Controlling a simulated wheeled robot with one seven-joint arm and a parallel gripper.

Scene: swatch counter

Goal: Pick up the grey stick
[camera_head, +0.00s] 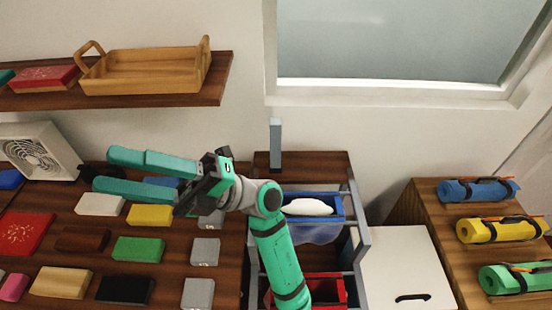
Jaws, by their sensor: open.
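My arm rises from the bottom of the view, in front of the open drawers and right of the swatches.
Coloured and grey blocks cover the counter, including a green block (138,249). Open drawers hold a blue bin (338,209) and a red bin (333,291). A wooden tray (145,80) sits on the shelf above. Rolled mats, one yellow (500,229), lie at right.

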